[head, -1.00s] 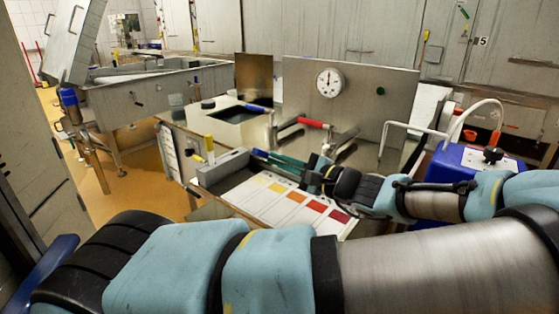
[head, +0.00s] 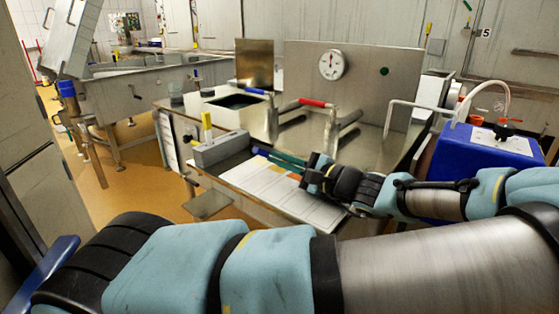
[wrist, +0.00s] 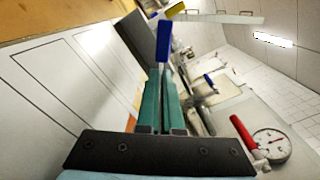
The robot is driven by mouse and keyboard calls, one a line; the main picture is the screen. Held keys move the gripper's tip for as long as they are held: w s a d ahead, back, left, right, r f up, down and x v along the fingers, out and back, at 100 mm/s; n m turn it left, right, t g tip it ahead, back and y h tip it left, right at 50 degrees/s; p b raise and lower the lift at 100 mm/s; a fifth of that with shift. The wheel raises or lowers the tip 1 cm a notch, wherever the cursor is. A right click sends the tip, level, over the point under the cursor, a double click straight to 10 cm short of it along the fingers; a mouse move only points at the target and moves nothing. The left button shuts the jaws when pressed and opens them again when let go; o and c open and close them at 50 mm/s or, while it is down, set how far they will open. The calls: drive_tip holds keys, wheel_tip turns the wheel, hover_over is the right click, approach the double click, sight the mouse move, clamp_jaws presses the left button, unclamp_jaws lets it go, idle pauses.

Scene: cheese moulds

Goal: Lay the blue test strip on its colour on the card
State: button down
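My gripper (head: 272,157) reaches left over the worktop with its green fingers together. In the wrist view the fingers (wrist: 163,75) are shut on the blue test strip (wrist: 163,42), which sticks out past their tips. Its blue end (head: 258,151) shows small in the head view. The white card (head: 285,200) lies on the worktop below and in front of my gripper. Some tan and orange patches (head: 290,170) show beside the fingers; the other colours are hidden or out of sight. The wrist view shows the card's lined white cells (wrist: 60,85). I cannot tell the strip's height above the card.
A grey block (head: 220,150) with a yellow upright piece (head: 207,123) stands left of the card, beside a dark area. Behind are pipes with a red handle (head: 313,102) and a panel with a gauge (head: 331,65). A blue box (head: 490,147) stands right.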

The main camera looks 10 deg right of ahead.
drive_tip(key=shift+f, duration=0.15)
drive_tip(key=c, duration=1)
unclamp_jaws()
drive_tip(key=shift+f, duration=0.1)
drive_tip(key=shift+s, duration=0.1)
drive_tip(key=v, duration=1.1)
drive_tip(key=shift+a+r, duration=0.1)
drive_tip(key=shift+r, duration=0.2)
